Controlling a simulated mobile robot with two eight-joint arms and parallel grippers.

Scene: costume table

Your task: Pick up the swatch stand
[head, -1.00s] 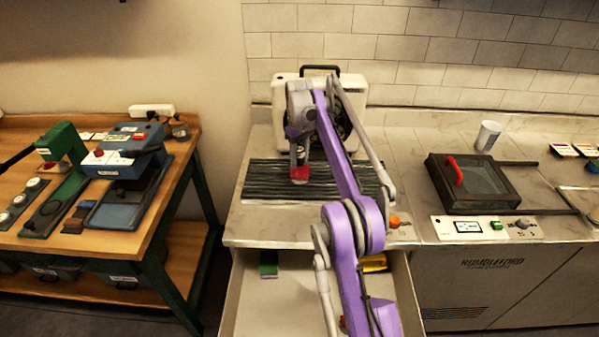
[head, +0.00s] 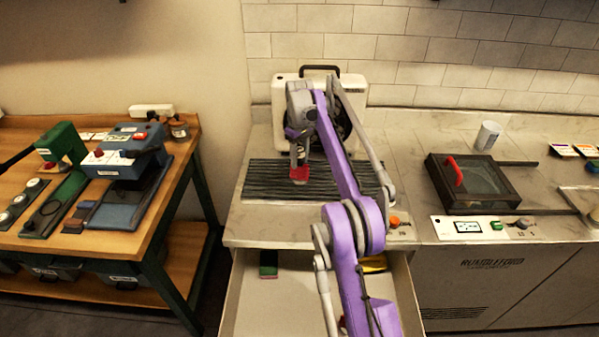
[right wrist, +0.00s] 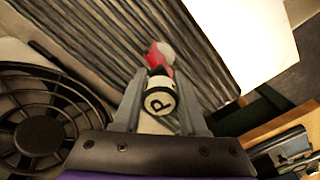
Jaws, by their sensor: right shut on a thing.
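My right gripper (head: 299,160) points down over the dark ribbed mat (head: 262,182). It is shut on a small red, black and white piece (head: 300,175), whose red end shows below the fingers. In the right wrist view the piece (right wrist: 159,98) sits between the fingers, with a round white cap marked P towards the camera and a red and pale part beyond. I cannot tell from its look that it is a swatch stand, nor whether it touches the mat. My left gripper is not in view.
A white fan unit (head: 352,80) stands close behind the gripper. An open drawer (head: 290,305) is below the counter. A dark press with a red handle (head: 480,185) and a white cup (head: 488,135) are to the right. A wooden bench (head: 190,150) with tools is left.

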